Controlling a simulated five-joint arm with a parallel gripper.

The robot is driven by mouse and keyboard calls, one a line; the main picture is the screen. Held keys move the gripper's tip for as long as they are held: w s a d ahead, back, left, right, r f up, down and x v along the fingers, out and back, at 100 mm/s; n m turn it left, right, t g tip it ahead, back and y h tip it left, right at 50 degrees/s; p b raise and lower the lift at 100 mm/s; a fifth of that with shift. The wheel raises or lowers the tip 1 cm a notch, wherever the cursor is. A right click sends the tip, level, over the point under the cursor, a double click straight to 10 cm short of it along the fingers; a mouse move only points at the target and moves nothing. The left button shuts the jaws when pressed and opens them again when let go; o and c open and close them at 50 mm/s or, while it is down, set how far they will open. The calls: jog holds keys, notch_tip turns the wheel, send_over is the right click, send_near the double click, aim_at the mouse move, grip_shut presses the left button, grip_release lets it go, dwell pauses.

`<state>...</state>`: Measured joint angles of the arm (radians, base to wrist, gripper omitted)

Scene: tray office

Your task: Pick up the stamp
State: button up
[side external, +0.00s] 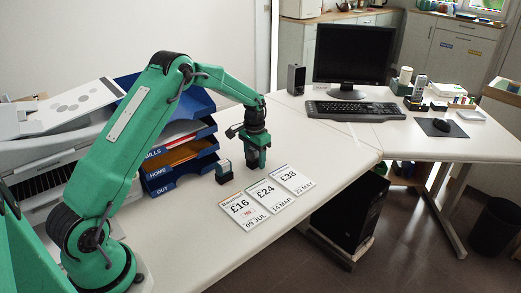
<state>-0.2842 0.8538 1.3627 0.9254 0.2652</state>
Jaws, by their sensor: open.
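The stamp appears to be the small dark block with a pale panel (223,173), standing upright on the white desk just in front of the blue letter trays. My green gripper (257,165) points down above the desk, to the right of the stamp and apart from it. My gripper is open and nothing shows between its fingers. The fingertips are small in this view, so their exact height over the desk is hard to tell.
Three price cards (267,195) lie on the desk right of the stamp. Stacked blue letter trays (180,160) stand close behind it, beside a printer (60,110). A keyboard (353,109) and monitor (353,55) are farther back. The desk between my gripper and the keyboard is clear.

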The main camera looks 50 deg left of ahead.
dwell(0.3)
jog(key=c, duration=1.1)
jog(key=shift+r, duration=0.1)
jog(key=shift+r, duration=0.8)
notch_tip(320, 180, up, 2)
jog(key=shift+r, duration=0.15)
jog(key=s+d+r, duration=0.1)
jog(key=d+r, duration=0.1)
jog(key=d, duration=0.1)
jog(key=s+d+r, duration=0.1)
jog(key=d+r, duration=0.1)
jog(key=d, duration=0.2)
jog(key=s+d+r, duration=0.1)
jog(key=d+r, duration=0.2)
jog(key=d, duration=0.1)
jog(key=shift+d, duration=0.15)
